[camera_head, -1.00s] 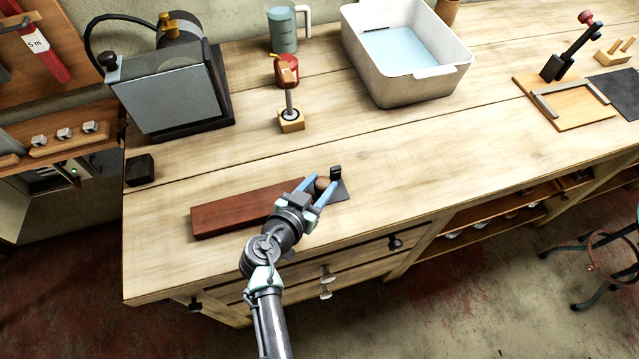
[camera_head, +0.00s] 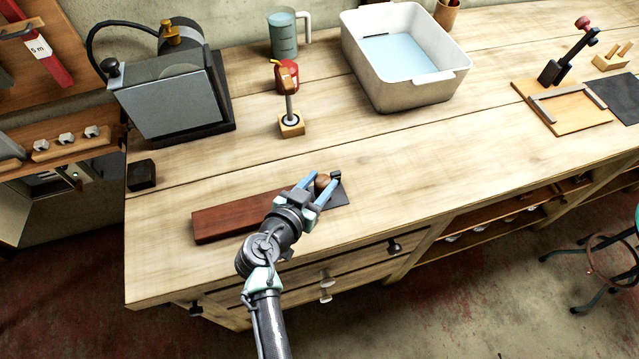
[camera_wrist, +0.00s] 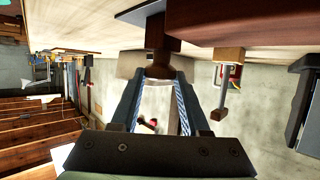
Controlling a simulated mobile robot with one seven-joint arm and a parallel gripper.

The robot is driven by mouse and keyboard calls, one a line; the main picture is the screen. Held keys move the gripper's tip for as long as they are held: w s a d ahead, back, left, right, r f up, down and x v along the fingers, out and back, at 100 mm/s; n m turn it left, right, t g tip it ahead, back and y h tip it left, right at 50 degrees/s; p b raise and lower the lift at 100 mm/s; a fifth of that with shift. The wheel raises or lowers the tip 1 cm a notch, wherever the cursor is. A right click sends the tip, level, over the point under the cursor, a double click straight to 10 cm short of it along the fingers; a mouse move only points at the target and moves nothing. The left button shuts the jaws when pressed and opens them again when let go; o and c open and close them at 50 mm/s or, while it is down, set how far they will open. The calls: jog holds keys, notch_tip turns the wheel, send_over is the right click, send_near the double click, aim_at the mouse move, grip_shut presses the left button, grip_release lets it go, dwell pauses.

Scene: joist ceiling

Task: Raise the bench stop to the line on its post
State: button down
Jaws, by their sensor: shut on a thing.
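The bench stop stands near the front edge of the workbench. In the head view I see its round brown knob (camera_head: 322,181) and a small black part (camera_head: 336,176) over a dark plate (camera_head: 341,194). The blue fingers of my gripper (camera_head: 323,182) are shut on the knob from both sides. In the wrist view the picture is upside down: the knob (camera_wrist: 160,70) sits between my fingertips (camera_wrist: 158,78), with a dark stem (camera_wrist: 155,34) running to the dark plate (camera_wrist: 138,14). I cannot make out a line on the post.
A reddish-brown wooden board (camera_head: 235,216) lies just left of the stop, under my wrist.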

jog(key=shift+c, duration=1.9)
grip_release()
jog(key=shift+s, duration=0.1)
jog(key=b+v, duration=0.2)
jog(key=v, duration=1)
jog(key=shift+s+a+b, duration=0.3)
jog(key=shift+b, duration=0.05)
jog(key=shift+r, duration=0.15)
